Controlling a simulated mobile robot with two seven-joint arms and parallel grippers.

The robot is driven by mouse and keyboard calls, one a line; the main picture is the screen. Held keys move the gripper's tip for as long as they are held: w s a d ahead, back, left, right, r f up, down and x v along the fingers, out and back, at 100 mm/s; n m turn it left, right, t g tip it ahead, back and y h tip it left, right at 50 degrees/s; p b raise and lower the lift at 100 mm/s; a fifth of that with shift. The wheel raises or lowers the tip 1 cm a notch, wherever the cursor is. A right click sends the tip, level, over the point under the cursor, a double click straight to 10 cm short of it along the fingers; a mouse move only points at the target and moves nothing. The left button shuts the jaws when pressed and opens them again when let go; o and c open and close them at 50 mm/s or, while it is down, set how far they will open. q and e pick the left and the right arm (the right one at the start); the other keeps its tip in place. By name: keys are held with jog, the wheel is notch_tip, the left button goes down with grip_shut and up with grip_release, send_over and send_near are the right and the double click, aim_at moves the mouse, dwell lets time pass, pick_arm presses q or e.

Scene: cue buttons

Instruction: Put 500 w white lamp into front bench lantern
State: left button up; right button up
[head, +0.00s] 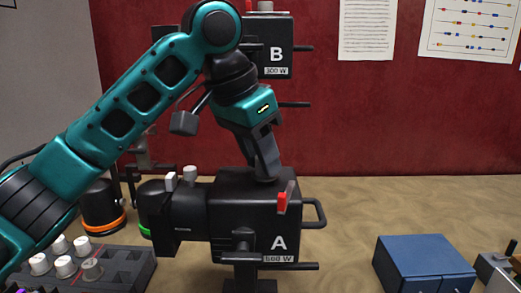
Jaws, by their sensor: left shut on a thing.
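Several white-capped pieces (66,266) sit in the dark tray (128,268) at lower left. My right gripper is out of view.
A second lantern marked B, 300 W (276,50), stands higher behind, partly covered by my left arm. A black barrel with an orange ring (103,207) is at left. A blue box (425,262) is at lower right. Bare bench shows right of lantern A.

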pick_arm(q)
jog(key=shift+f, duration=0.4)
jog(key=o, duration=1.1)
jog(key=shift+r, duration=0.15)
jog(key=p+v, duration=0.1)
jog(key=v, duration=1.1)
jog(key=shift+s+a+r, duration=0.15)
jog(key=shift+r, duration=0.15)
